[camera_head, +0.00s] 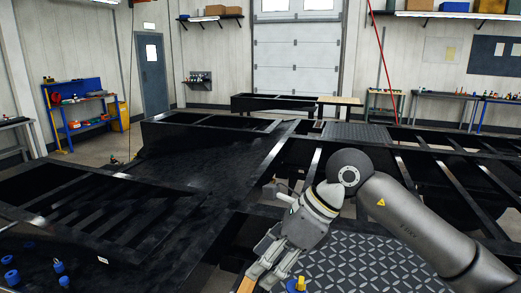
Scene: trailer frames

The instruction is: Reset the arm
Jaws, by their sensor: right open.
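My right arm (420,230) comes in from the lower right and bends at a dark round joint. My right gripper (261,275) hangs below it, pointing down and to the left, with its jaws open. I see nothing held between the fingers. It is in front of the black trailer frame (215,155), beside the diamond-pattern plate (365,265). My left gripper is not in view.
A small yellow and blue piece (297,284) is close to the right of the gripper. Several blue-capped parts (58,266) are at the lower left. A blue shelf (85,122) stands by the left wall. Black beams surround the arm.

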